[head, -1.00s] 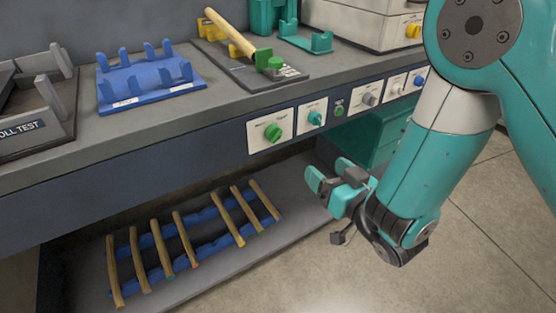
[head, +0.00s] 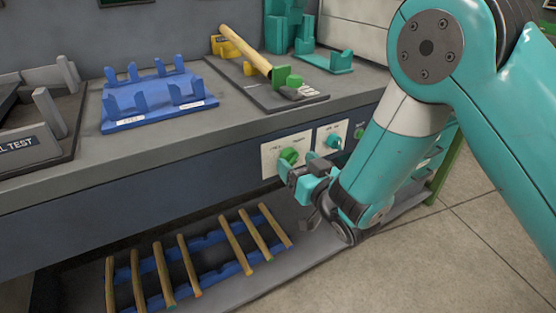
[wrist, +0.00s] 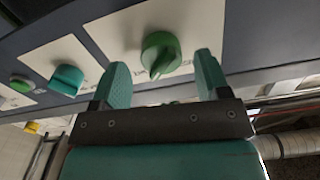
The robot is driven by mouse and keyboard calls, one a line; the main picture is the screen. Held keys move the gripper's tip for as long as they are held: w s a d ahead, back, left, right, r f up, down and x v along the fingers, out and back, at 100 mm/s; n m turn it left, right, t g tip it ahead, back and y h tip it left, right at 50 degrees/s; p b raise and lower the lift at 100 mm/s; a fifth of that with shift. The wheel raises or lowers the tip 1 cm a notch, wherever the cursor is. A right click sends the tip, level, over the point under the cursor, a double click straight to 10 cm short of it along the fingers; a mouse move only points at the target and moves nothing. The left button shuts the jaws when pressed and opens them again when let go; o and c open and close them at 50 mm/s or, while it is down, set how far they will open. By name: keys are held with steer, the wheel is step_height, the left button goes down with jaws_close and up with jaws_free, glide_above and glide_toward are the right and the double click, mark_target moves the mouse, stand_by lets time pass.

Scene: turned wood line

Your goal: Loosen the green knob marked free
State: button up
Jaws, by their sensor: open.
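The green knob (head: 290,155) sits on a white plate (head: 270,160) on the bench's dark front panel. In the wrist view the green knob (wrist: 160,54) shows beyond and between my two fingers, its pointer toward the fingers. The lettering beside it is too small to read. My gripper (wrist: 160,78) is open and empty, with one finger to each side of the knob's line. In the head view my gripper (head: 290,172) is just below and in front of the knob and partly overlaps its lower edge. I cannot tell whether the fingers reach around it.
A teal knob (head: 333,141) is on the neighbouring plate, and a small green button (wrist: 21,86) lies beyond it. A blue rack (head: 150,95) and a wooden rod (head: 245,50) in a fixture are on the bench top. A low shelf below holds several rods (head: 164,275).

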steer(key=shift+w+a, duration=0.45)
steer(key=shift+w, duration=0.15)
steer(key=shift+a, duration=0.1)
steer(key=c, duration=0.9)
